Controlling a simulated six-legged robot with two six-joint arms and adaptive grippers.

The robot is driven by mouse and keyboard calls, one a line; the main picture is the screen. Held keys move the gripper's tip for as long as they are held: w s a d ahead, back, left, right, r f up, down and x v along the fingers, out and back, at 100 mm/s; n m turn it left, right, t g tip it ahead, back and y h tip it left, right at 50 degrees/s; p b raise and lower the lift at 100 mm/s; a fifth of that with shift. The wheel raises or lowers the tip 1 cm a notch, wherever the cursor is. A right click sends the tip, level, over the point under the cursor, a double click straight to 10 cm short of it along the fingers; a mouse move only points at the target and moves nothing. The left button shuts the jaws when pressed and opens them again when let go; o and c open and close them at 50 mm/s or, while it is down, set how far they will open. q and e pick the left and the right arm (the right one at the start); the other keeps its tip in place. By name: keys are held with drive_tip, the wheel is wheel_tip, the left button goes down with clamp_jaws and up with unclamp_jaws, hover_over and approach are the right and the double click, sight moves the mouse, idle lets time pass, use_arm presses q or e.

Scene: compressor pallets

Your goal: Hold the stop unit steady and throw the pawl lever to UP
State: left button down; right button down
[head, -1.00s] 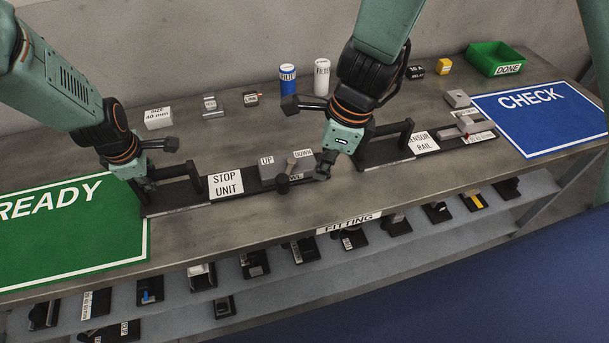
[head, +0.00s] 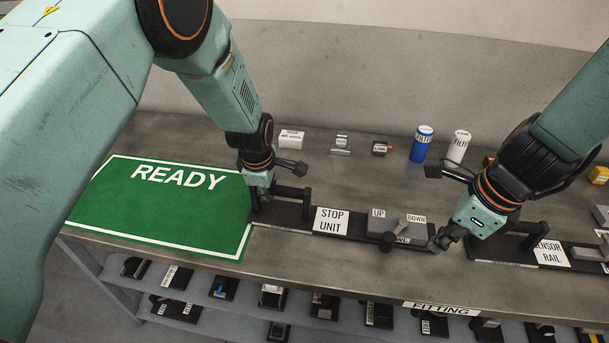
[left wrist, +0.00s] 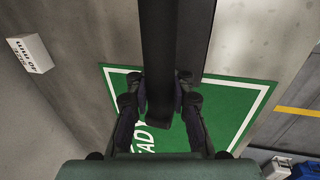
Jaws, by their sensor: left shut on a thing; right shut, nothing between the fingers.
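The stop unit (head: 331,222) is a long black base with a white label and a black handle at its left end. Its grey lever box (head: 382,226) has UP on the left and DOWN on the right. The pawl lever (head: 388,247) has a dark knob at the box's front; its exact setting is hard to tell. My left gripper (head: 262,196) is shut on the handle; the left wrist view shows its fingers (left wrist: 160,105) around a black bar. My right gripper (head: 436,244) is shut and empty at the unit's right end, right of the lever.
The green READY mat (head: 170,205) lies at left. The sensor rail (head: 549,252) is close on the right. Small labelled parts, a blue filter (head: 421,144) and a white filter (head: 458,148) stand behind. A lower shelf (head: 200,312) holds several black fittings.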

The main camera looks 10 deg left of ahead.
use_arm(q)
drive_tip(key=c, duration=1.1)
unclamp_jaws()
drive_tip(key=v, duration=1.2)
